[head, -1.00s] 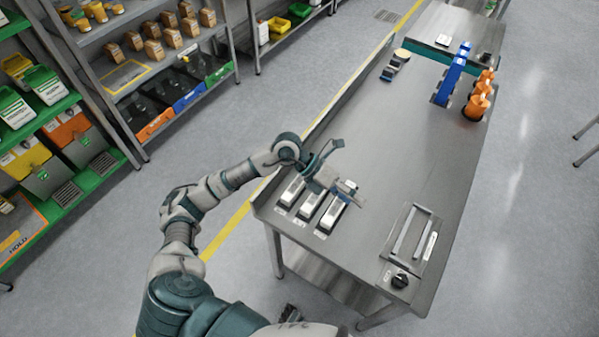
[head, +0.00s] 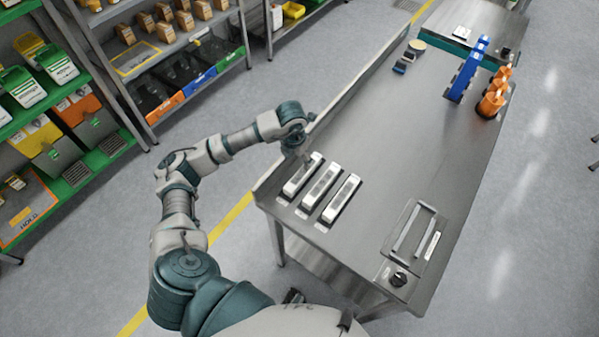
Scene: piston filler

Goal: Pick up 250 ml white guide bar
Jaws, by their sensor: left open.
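Three white guide bars lie side by side at the near left end of the steel table: a left bar (head: 299,181), a middle bar (head: 319,188) and a right bar (head: 341,199). Small labels sit at their near ends, too small to read, so I cannot tell which is the 250 ml one. My left gripper (head: 304,156) is open and points down at the far end of the left bar. My wrist partly hides its fingers, and I cannot tell whether they touch the bar. My right gripper is out of view.
A recessed panel with two strips (head: 414,231) and a black knob (head: 398,279) are at the near right. Blue parts (head: 466,70) and orange parts (head: 493,95) stand at the far right. A raised rim (head: 340,106) runs along the left edge. The table middle is clear.

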